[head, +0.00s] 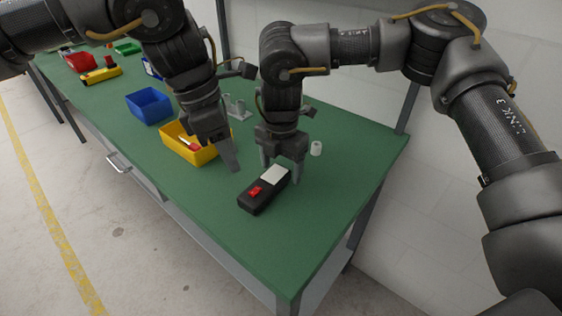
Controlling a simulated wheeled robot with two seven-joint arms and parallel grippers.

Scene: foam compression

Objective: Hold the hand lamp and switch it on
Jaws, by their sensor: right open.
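The hand lamp (256,198) is a black box with a red switch (255,190) on its near part and a pale panel (274,176) towards its far end. It lies on the green table near the right front. My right gripper (282,177) is open and points down over the far end of the lamp; whether its fingers touch the lamp I cannot tell. My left gripper (230,165) points down just left of the lamp, apart from it, near the yellow bin. Its finger gap is not clearly visible.
A yellow bin (176,146) with a small red and white item and a blue bin (149,106) stand left of the lamp. A white cylinder (316,148) is behind right. More items lie at the far left. The green table (310,210) is clear right of the lamp.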

